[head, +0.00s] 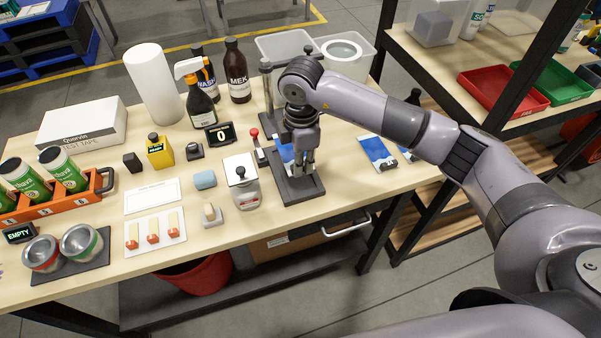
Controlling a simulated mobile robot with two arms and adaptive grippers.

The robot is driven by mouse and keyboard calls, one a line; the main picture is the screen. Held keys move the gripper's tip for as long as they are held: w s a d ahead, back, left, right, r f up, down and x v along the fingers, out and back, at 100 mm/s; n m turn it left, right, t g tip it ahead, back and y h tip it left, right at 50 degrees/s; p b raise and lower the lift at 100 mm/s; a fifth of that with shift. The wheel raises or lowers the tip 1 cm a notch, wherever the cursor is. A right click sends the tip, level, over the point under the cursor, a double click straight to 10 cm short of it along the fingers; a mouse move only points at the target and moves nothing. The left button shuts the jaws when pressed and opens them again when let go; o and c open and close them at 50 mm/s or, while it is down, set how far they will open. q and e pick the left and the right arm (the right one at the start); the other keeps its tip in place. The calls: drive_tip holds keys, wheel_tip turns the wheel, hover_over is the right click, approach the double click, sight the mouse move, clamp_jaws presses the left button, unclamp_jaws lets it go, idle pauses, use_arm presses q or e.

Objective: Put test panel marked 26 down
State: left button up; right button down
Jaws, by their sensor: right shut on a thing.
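My right gripper (303,172) points down over the dark stand (308,191) near the table's right end. It is shut on a blue-and-white test panel (286,153), which is mostly hidden behind the fingers. I cannot read a number on it, nor tell whether the panel touches the stand. Another blue-and-white panel (377,152) lies flat on the table to the right. Part of a further one (407,154) shows beyond it under my forearm. My left gripper is not in view.
A red-knobbed lever (254,133) and a white device (241,181) stand just left of the stand. The table's front right area is clear.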

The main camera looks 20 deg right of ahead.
sight(301, 187)
wheel_tip(301, 187, down, 2)
drive_tip(key=shift+f, duration=0.4)
wheel_tip(301, 187, down, 3)
drive_tip(key=shift+f+p, duration=0.15)
drive_tip(key=shift+p, duration=0.55)
drive_tip(key=shift+f, duration=0.45)
drive_tip(key=c, duration=1.8)
unclamp_jaws()
drive_tip(key=shift+c, duration=0.2)
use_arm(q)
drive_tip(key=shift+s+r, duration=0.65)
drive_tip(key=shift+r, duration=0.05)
use_arm(e)
drive_tip(key=shift+o, duration=1.2)
drive_tip(key=shift+r, duration=0.1)
